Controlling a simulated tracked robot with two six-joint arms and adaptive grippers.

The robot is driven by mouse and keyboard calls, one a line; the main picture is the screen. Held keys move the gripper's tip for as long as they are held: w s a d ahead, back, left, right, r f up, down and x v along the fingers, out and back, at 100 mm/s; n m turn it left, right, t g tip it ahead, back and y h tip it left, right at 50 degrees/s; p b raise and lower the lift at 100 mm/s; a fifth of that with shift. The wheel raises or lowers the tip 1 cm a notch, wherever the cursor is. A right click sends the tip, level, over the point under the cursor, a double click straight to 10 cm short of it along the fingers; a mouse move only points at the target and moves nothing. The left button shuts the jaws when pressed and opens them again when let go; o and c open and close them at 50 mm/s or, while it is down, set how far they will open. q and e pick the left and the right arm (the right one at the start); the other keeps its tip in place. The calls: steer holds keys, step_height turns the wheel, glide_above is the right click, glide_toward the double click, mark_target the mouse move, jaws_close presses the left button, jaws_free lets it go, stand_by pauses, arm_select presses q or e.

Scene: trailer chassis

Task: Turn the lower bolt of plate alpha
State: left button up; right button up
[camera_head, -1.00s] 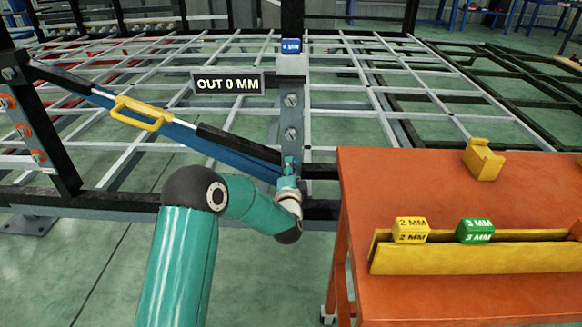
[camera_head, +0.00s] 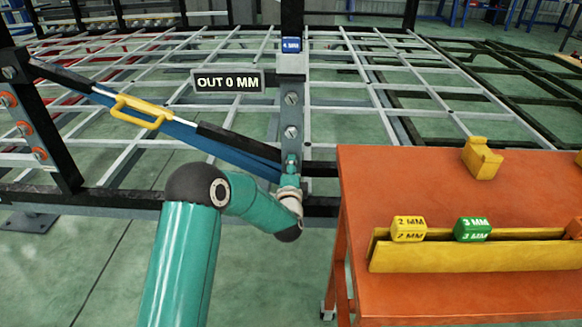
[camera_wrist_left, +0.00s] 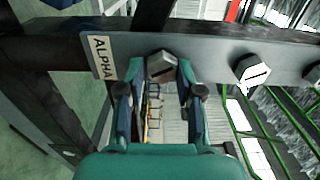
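Plate alpha (camera_head: 291,115) is an upright grey strip at mid-frame in the head view, with two slotted bolts visible above my gripper. The left wrist view shows its ALPHA label (camera_wrist_left: 103,57) and a row of hex bolts. The lower bolt (camera_wrist_left: 162,66), nearest the label, sits between the fingertips of my left gripper (camera_wrist_left: 161,72). The fingers lie against both its sides and look shut on it. In the head view my left gripper (camera_head: 291,162) covers this bolt. My right gripper is not in view.
A sign (camera_head: 228,82) reads OUT 0 MM, and a blue block (camera_head: 291,44) sits atop the plate. An orange table (camera_head: 450,190) at right bears yellow 2 MM (camera_head: 409,229) and green 3 MM (camera_head: 473,229) blocks. A yellow-handled strut (camera_head: 140,112) slants at left.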

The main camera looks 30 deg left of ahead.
arm_select(q)
steer(key=o, duration=0.3)
steer(key=shift+d+f, duration=0.1)
steer(key=shift+f, duration=0.1)
steer(key=shift+o, duration=0.2)
steer(key=shift+r, duration=0.1)
steer(key=v, duration=1.2)
